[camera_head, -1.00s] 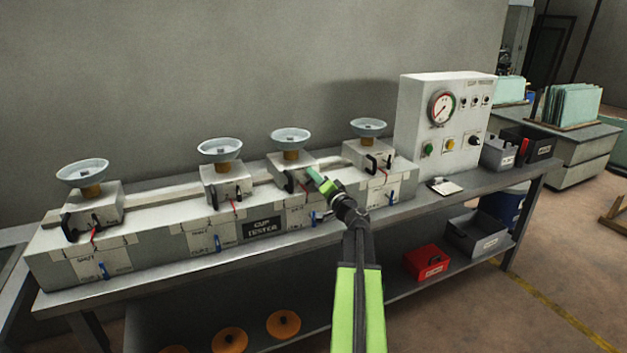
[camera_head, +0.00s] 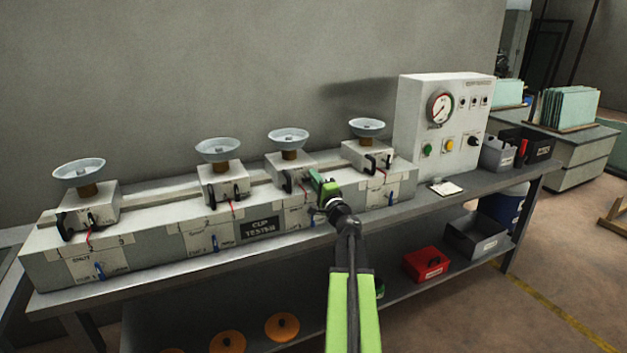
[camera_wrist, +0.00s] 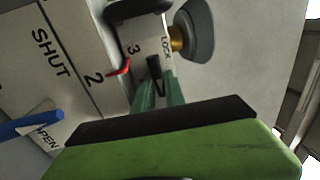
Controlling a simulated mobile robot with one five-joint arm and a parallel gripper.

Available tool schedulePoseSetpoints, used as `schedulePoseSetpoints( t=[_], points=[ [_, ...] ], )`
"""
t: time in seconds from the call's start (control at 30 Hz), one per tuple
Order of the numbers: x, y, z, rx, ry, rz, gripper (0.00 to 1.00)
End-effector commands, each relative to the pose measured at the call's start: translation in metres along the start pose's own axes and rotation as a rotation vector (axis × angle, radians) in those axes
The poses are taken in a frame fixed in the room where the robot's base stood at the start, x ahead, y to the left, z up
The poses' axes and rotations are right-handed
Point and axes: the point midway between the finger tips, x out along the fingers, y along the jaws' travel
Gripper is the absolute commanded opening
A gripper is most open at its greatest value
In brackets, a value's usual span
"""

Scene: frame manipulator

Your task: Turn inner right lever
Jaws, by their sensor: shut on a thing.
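The inner right station is the third white block (camera_head: 284,173) from the left, with a pale cup (camera_head: 288,136) on a brass neck. My gripper (camera_head: 311,180) is at the right side of its front. In the wrist view my green fingers (camera_wrist: 159,88) are closed around a small black lever (camera_wrist: 153,66) beside the LOCK label. A black handle (camera_wrist: 140,10) and a red pointer (camera_wrist: 119,71) are close by. The fingers partly hide the lever, and the head view does not show it clearly.
A blue lever (camera_wrist: 32,124) lies beside the SHUT and OPEN markings in the wrist view. The far right cup block (camera_head: 366,157) is near my gripper. A control box with a gauge (camera_head: 440,108) stands farther right. A red bin (camera_head: 426,263) sits on the lower shelf.

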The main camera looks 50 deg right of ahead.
Motion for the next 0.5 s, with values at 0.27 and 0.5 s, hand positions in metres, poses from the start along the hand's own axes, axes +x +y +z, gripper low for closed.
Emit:
schedulePoseSetpoints(
  t=[0.27, 0.5],
  points=[
    [-0.0004, 0.0004, -0.0013, 0.012, 0.005, 0.0, 0.0],
    [-0.0005, 0.0004, -0.0016, 0.011, 0.006, 0.001, 0.22]
  ],
)
